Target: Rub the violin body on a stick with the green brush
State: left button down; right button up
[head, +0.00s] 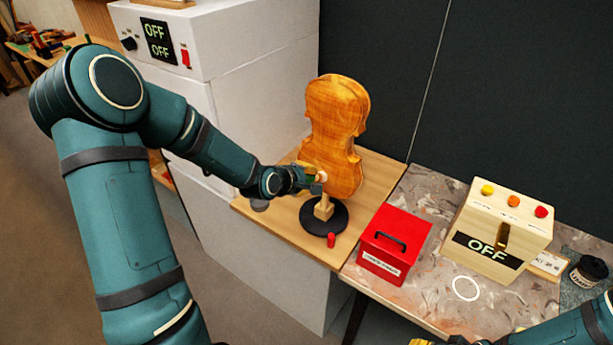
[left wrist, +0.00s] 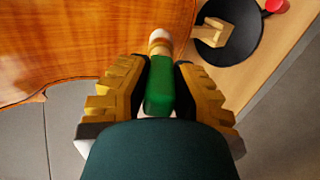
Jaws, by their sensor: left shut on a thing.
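The violin body (head: 337,120) stands upright on a wooden stick (head: 323,208), which rises from a round black base (head: 308,218). Its orange-brown wood fills the upper left of the left wrist view (left wrist: 90,40). My left gripper (head: 316,181) is shut on the green brush (left wrist: 160,85), gripping its green handle. The brush's pale tip (left wrist: 160,38) points at the violin's lower part and appears close to or against its edge; I cannot tell whether they touch.
A small red piece (head: 331,240) stands by the base on the wooden board (head: 375,180). A red box (head: 394,242) and a pale OFF box (head: 497,232) with coloured knobs stand to the right. A white cabinet (head: 250,60) is behind my left arm.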

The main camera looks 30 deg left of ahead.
pick_arm(q)
jog(key=s+p, duration=0.2)
jog(key=s, duration=0.4)
jog(key=shift+a, duration=0.3)
dwell(0.3)
jog(key=s, duration=0.1)
jog(key=s+p, duration=0.1)
jog(key=s, duration=0.1)
jog(key=shift+a, duration=0.2)
dwell(0.7)
